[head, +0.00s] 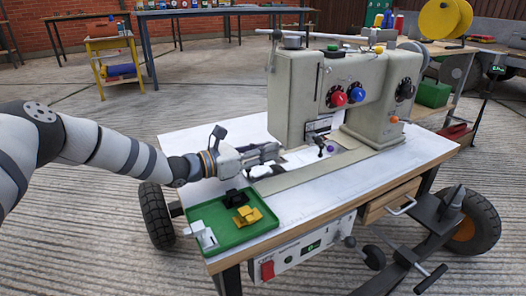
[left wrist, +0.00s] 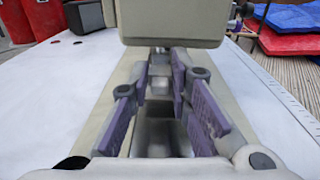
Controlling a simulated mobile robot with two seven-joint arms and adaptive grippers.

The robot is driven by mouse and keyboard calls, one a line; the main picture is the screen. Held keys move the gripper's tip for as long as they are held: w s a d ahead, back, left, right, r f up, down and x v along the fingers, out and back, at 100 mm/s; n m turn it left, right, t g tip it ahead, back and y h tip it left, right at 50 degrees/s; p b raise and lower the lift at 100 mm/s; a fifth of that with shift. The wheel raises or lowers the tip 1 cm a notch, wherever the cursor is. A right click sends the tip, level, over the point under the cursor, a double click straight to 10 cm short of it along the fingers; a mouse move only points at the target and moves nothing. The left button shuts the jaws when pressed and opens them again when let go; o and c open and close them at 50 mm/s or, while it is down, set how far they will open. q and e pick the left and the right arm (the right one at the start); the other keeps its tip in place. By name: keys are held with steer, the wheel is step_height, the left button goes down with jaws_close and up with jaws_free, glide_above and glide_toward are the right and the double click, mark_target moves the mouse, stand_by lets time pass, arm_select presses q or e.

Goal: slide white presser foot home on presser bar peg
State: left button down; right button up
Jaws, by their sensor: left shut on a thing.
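My left gripper (head: 274,160) reaches in from the left, low beside the sewing machine (head: 300,100) and under its head end. In the left wrist view its purple-padded fingers (left wrist: 168,88) are shut on a small pale piece (left wrist: 160,82), which looks like the white presser foot; the fingers hide much of it. The machine head's underside (left wrist: 172,22) is just ahead of the fingertips. I cannot make out the presser bar peg, or whether the foot touches it. My right gripper is not in view.
A green tray (head: 236,240) at the table's front left holds a black piece (head: 234,197), a yellow piece (head: 247,216) and a white part (head: 205,236) at its left edge. A small black lever (head: 321,142) stands by the machine head. The white tabletop (head: 345,200) is clear in front.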

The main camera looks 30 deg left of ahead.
arm_select(q)
steer(key=shift+r, duration=0.1)
stand_by(0.3)
steer(key=shift+s+a+p, duration=0.2)
steer(key=shift+p, duration=0.1)
steer(key=shift+s, duration=0.1)
steer(key=shift+s+a, duration=0.1)
steer(key=shift+w+d, duration=0.3)
steer(key=shift+w, duration=0.15)
stand_by(0.9)
